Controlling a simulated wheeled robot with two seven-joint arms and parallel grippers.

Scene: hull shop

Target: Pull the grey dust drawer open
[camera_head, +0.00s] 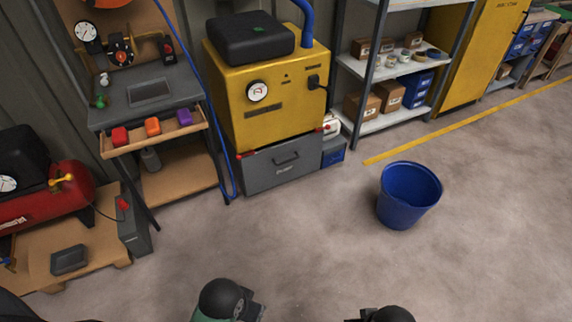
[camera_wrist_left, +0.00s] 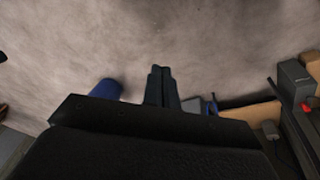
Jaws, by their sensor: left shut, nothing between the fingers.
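The grey dust drawer (camera_head: 262,180) sits low under the yellow dust collector (camera_head: 290,110). It looks shut, with its front flush below the yellow body. A dark handle (camera_head: 287,160) is on its front, and small red parts show at the upper corners. My left gripper (camera_wrist_left: 160,69) is shut and empty in the left wrist view, with bare floor beyond its tips. In the head view, only dark rounded parts of my arms show at the bottom edge, well away from the drawer. My right gripper cannot be made out.
A blue bucket (camera_head: 407,197) stands on the floor right of the drawer. A blue bin (camera_head: 333,157) is close beside the drawer. A workbench (camera_head: 150,93) and red compressor (camera_head: 45,200) are at left. The floor in front of the drawer is clear.

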